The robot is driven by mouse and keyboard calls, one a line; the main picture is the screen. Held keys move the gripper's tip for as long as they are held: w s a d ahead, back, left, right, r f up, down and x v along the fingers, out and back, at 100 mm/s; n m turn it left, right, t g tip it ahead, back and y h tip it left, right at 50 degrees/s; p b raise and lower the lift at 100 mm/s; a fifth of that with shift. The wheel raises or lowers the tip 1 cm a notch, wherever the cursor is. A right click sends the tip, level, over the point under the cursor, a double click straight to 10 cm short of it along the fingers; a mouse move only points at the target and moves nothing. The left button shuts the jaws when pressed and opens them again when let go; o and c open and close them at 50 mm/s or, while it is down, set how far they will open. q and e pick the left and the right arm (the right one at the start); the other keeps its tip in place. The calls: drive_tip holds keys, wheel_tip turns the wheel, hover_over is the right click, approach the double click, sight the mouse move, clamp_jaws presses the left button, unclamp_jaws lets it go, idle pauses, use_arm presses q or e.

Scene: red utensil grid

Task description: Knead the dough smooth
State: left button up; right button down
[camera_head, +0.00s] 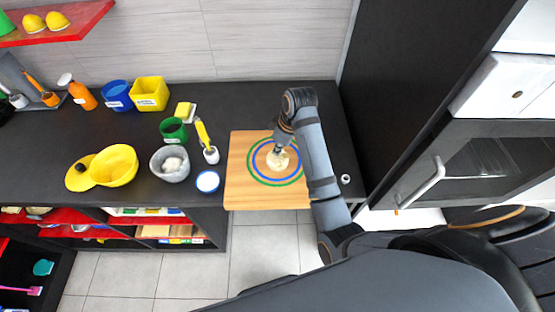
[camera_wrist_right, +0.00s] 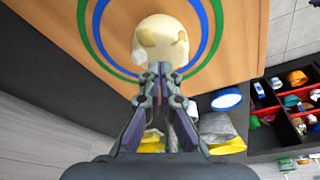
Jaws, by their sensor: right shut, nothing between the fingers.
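The dough (camera_head: 279,160) is a pale, lumpy round mass on the wooden board (camera_head: 240,192), inside the blue and green rings. In the right wrist view the dough (camera_wrist_right: 160,43) sits just beyond the fingertips, with yellowish patches on its surface. My right gripper (camera_head: 278,151) points down at the dough from above. Its fingertips (camera_wrist_right: 160,68) are together with nothing between them, at the dough's near edge; whether they touch it I cannot tell. My left gripper is in neither view.
Left of the board stand a white-and-blue round container (camera_head: 207,182), a grey bowl (camera_head: 170,170) with white contents, a green cup (camera_head: 173,130) and a yellow bowl (camera_head: 114,166). A small white ring-shaped item (camera_head: 346,179) lies right of the board. A dark cabinet (camera_head: 400,80) bounds the right.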

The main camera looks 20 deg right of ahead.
drive_tip(key=shift+f, duration=0.9)
drive_tip(key=shift+p, duration=0.55)
idle(0.5)
drive_tip(key=shift+r+p, duration=0.9)
drive_tip(key=shift+p, duration=0.4)
drive_tip(key=shift+f, duration=0.9)
drive_tip(key=shift+r+p, duration=0.1)
drive_tip(key=shift+p, duration=0.35)
idle(0.3)
